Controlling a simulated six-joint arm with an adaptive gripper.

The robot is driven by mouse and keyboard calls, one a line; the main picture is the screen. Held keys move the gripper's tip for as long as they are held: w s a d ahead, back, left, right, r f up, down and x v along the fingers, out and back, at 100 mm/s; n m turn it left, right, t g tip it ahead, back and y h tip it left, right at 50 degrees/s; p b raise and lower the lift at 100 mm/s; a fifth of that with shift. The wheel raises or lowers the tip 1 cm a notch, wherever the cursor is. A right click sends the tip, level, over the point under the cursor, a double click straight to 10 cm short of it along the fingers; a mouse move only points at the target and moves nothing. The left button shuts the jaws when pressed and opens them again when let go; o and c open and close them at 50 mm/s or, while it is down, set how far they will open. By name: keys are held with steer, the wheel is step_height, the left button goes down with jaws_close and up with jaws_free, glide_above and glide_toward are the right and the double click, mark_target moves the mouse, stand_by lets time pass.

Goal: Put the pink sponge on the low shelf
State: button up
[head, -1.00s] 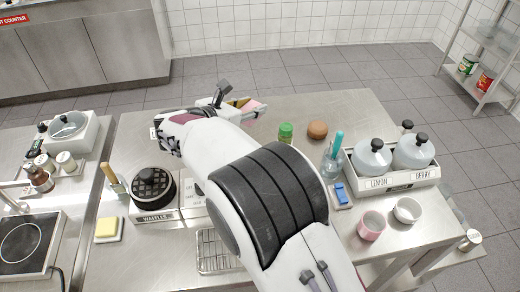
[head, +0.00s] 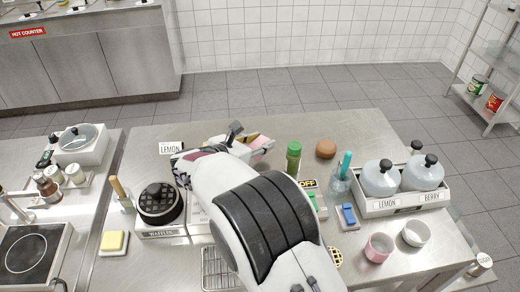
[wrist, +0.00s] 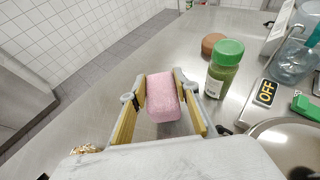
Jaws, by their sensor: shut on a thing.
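The pink sponge (wrist: 163,98) is between the two yellow-padded fingers of my gripper (wrist: 160,110), which is shut on it. In the head view, a pink part of the sponge (head: 263,141) shows at the end of my gripper (head: 252,142), over the back part of the steel table; my arm hides much of the table. I cannot tell the sponge's height above the table. A metal rack at the right has a low shelf (head: 468,92) with a green-labelled can (head: 477,85) and a red-labelled can (head: 495,101) on it.
A green-capped jar (head: 293,158) and a brown bun (head: 326,149) stand right of my gripper. A flask (head: 341,180) and a LEMON and BERRY dispenser tray (head: 405,203) are further right. A waffle maker (head: 160,203) stands left. Open floor lies between table and rack.

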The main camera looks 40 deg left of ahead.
steer(key=shift+f, duration=1.55)
steer(key=shift+f, duration=0.2)
steer(key=o, duration=0.8)
steer(key=shift+r, duration=0.1)
steer(key=shift+r, duration=0.15)
steer(key=shift+v, duration=6)
